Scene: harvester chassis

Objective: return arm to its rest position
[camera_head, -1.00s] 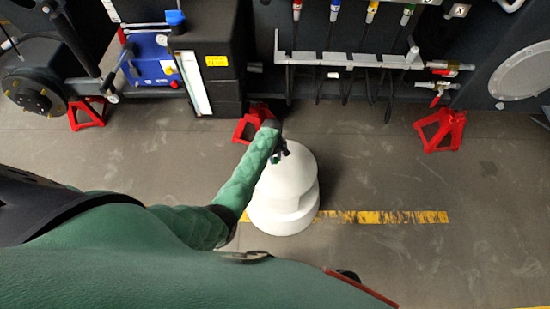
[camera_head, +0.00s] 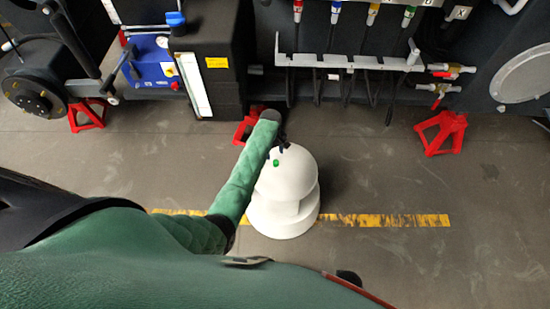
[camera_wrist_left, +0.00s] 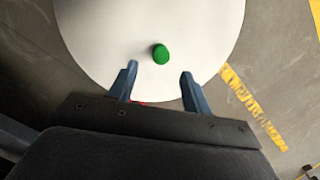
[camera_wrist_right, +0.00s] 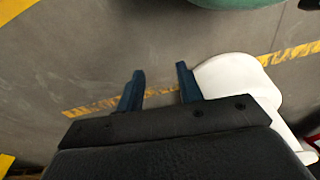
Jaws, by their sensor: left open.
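My left arm (camera_head: 240,170) in a green sleeve reaches in from the left in the head view. Its gripper (camera_head: 283,143) is small and dark there, over the far edge of a white domed thing (camera_head: 285,212). In the left wrist view the left gripper (camera_wrist_left: 160,72) is open with nothing between its fingers. The white top (camera_wrist_left: 95,40) lies beyond it, with a round green knob (camera_wrist_left: 161,53) that seems apart from the fingers. In the right wrist view my right gripper (camera_wrist_right: 160,69) is open and empty above the floor. The head view does not clearly show the right gripper.
A dark machine with a grey hose rack (camera_head: 345,61) fills the far side. Red stands (camera_head: 441,132) are on the floor under it. A blue unit (camera_head: 150,58) and a black box (camera_head: 215,65) are at the far left. The floor (camera_head: 380,180) at the right is clear.

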